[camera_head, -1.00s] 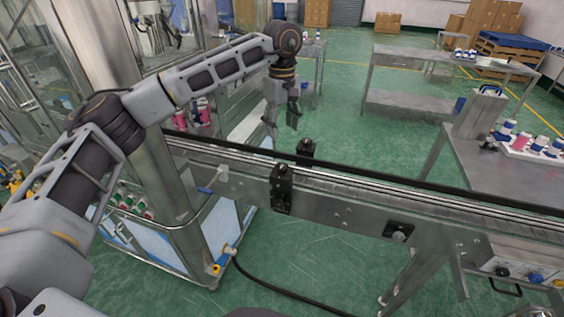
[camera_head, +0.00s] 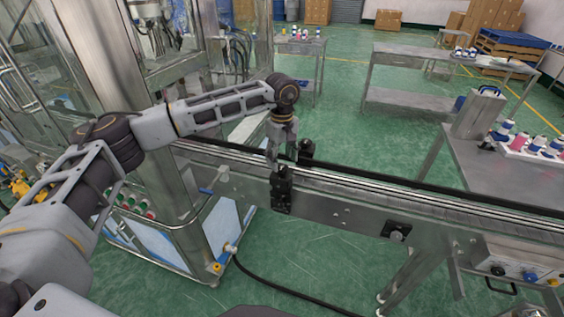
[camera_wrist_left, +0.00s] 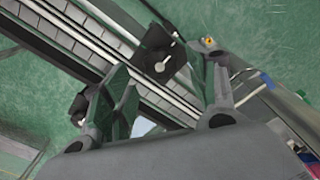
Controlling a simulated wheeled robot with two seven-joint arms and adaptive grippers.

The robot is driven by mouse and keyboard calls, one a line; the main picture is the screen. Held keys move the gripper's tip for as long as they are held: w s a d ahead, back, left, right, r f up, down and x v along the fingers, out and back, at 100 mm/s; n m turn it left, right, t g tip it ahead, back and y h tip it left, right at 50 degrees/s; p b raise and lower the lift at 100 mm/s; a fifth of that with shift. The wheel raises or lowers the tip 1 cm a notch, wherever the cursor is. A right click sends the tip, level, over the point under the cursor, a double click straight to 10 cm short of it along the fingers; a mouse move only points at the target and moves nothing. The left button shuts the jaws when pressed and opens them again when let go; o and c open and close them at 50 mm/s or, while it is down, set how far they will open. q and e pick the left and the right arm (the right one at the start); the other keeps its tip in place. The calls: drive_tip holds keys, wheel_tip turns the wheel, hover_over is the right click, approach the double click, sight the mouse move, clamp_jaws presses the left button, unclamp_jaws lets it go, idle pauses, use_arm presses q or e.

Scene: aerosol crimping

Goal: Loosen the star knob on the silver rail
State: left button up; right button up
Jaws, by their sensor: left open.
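The silver rail (camera_head: 400,195) runs along the conveyor. A black clamp block (camera_head: 282,190) sits on its near side and a second black block (camera_head: 305,150) on its far side. I cannot make out a star shape on either. My left gripper (camera_head: 281,160) points down, open and empty, just above and behind the near block. In the left wrist view, a black block (camera_wrist_left: 152,50) with a pale round part and a short pin lies beyond and between the open fingers (camera_wrist_left: 166,62). Contact is not visible. My right gripper is out of view.
A black plate with a round grey knob (camera_head: 396,231) is on the conveyor's side, right of the blocks. A control box (camera_head: 520,272) is at lower right. A machine frame (camera_head: 120,60) stands left. A steel table with bottles (camera_head: 500,165) is at right.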

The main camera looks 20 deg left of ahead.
sight(282, 170)
use_arm(q)
drive_tip(key=shift+f, duration=1.3)
drive_tip(key=shift+c, duration=0.2)
drive_tip(key=c, duration=1)
